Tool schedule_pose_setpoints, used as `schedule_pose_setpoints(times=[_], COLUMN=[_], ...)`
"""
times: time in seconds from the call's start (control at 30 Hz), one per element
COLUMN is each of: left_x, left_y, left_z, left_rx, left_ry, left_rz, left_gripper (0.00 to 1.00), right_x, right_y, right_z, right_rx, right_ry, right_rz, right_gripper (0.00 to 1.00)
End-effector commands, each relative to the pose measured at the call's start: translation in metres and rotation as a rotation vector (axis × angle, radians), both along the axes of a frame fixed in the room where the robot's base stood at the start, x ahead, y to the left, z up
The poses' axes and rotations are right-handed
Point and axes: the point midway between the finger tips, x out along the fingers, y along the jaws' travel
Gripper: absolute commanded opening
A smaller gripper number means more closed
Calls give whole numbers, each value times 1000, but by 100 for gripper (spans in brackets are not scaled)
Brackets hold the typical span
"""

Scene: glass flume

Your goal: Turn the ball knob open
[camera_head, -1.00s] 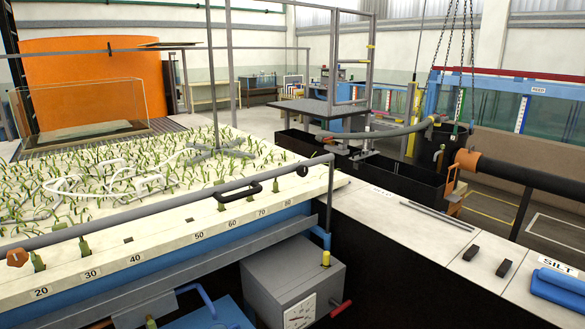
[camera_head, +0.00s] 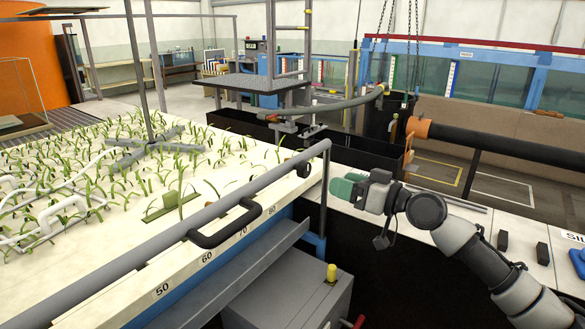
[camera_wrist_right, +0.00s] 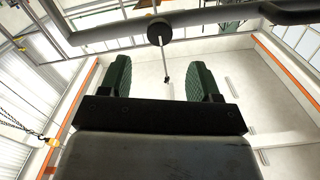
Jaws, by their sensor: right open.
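A round black knob (camera_head: 304,169) sits at the tank's right rim, just under the grey rail. I cannot tell for certain that it is the ball knob. A black disc (camera_wrist_right: 159,30) with a thin rod hanging from it shows in the right wrist view, below the grey rail. My right gripper (camera_head: 347,190) has green fingertips and is to the right of the knob, apart from it. In the right wrist view the gripper (camera_wrist_right: 159,78) is open and empty, its two fingers apart with the rod's end between them in the picture. My left gripper is not in view.
The grey rail (camera_head: 200,218) with a black handle (camera_head: 225,226) runs along the tank edge. A grey box (camera_head: 290,300) with a yellow knob (camera_head: 331,272) stands below. Black blocks (camera_head: 502,242) lie on the right-hand counter. Green plants fill the tank bed.

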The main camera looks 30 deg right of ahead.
Motion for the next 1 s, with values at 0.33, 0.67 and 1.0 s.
schedule_pose_setpoints(times=[0.33, 0.67, 1.0], left_x=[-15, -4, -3], left_y=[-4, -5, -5], left_z=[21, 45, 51], left_rx=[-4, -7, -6], left_ry=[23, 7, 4], left_rz=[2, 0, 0], left_gripper=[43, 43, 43], right_x=[35, 79, 99], right_y=[13, 32, 40], right_z=[5, 3, 0], right_rx=[4, 4, 0], right_ry=[-3, -1, 0], right_rz=[-3, -3, -2], right_gripper=[63, 63, 63])
